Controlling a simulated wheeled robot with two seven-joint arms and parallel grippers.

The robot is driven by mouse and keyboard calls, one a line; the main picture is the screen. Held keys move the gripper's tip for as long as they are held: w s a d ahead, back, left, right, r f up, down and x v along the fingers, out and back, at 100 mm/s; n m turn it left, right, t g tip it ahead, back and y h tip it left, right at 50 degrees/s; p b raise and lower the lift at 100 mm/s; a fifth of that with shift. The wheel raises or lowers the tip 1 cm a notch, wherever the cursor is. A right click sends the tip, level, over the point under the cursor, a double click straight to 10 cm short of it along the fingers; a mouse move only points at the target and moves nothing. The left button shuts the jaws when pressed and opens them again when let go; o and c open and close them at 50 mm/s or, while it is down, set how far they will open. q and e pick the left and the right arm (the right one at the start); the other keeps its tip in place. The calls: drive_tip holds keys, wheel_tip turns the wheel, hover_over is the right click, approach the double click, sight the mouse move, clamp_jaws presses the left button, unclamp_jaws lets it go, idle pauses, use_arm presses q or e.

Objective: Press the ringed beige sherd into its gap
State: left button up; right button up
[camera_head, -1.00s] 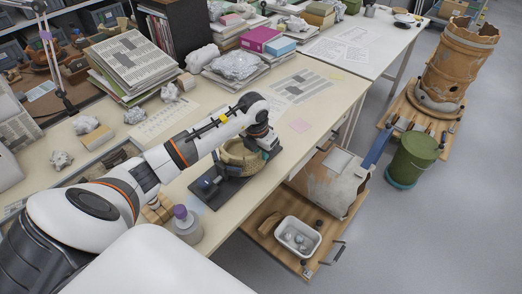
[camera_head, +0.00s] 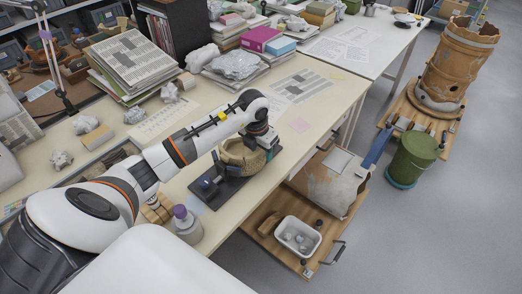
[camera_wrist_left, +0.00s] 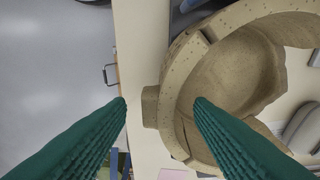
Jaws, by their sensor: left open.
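A beige, partly rebuilt pot (camera_head: 236,157) stands on a dark stand (camera_head: 222,190) near the bench's front edge. Its curved wall and speckled broken rim (camera_wrist_left: 180,68) fill the middle and right of the left wrist view. My left gripper (camera_head: 264,146) is over the pot's right side. In the wrist view its green ridged fingers (camera_wrist_left: 160,103) are apart, one outside the wall and one over the inside. A small beige block-like piece (camera_wrist_left: 150,106) shows between them against the outer wall; I cannot tell if it is seated. I see no ring marking. My right gripper is not in view.
Paper stacks (camera_head: 140,68) and crumpled wrappings (camera_head: 135,115) lie behind. Beside the bench a low wooden dolly (camera_head: 268,238) holds a white tub (camera_head: 298,236). The bench right of the pot is mostly clear.

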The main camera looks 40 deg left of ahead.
use_arm(q)
wheel_tip(320, 180, up, 11)
drive_tip(key=s, duration=0.2)
drive_tip(key=shift+b, duration=0.45)
